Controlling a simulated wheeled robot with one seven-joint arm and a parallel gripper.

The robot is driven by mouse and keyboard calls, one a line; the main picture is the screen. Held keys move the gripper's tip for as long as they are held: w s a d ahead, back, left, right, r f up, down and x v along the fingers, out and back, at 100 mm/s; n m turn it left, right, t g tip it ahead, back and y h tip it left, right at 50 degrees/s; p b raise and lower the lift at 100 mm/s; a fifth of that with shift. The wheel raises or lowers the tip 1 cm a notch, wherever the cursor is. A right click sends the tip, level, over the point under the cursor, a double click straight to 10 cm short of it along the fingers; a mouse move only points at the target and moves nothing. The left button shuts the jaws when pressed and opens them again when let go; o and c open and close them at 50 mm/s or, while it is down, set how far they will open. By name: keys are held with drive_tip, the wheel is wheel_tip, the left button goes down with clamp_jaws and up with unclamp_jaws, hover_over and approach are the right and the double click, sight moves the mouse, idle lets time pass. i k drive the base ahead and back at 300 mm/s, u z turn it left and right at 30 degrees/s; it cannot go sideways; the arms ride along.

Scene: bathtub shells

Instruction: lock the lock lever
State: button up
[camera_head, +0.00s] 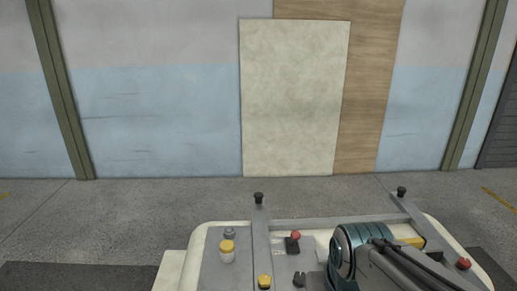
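An off-white, round-cornered body (172,272) at the bottom of the head view carries a grey fixture (214,262). Two upright black knobs stand at its back edge, a left knob (258,198) and a right knob (401,191), each on a grey bar. I cannot tell which part is the lock lever. My arm (372,262) crosses the right half of the fixture and hides part of it. My gripper does not show.
On the fixture are a yellow-topped cylinder (227,250), a yellow knob (265,282), a red knob (295,235), a black block (292,245) and a red button (463,264). Bare concrete floor lies behind. A pale panel (293,100) and a wooden board (370,90) lean on the wall.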

sight(295, 235)
drive_tip(key=k, duration=0.65)
drive_tip(key=z, duration=0.65)
drive_tip(key=i, duration=1.3)
drive_tip(key=u, duration=0.7)
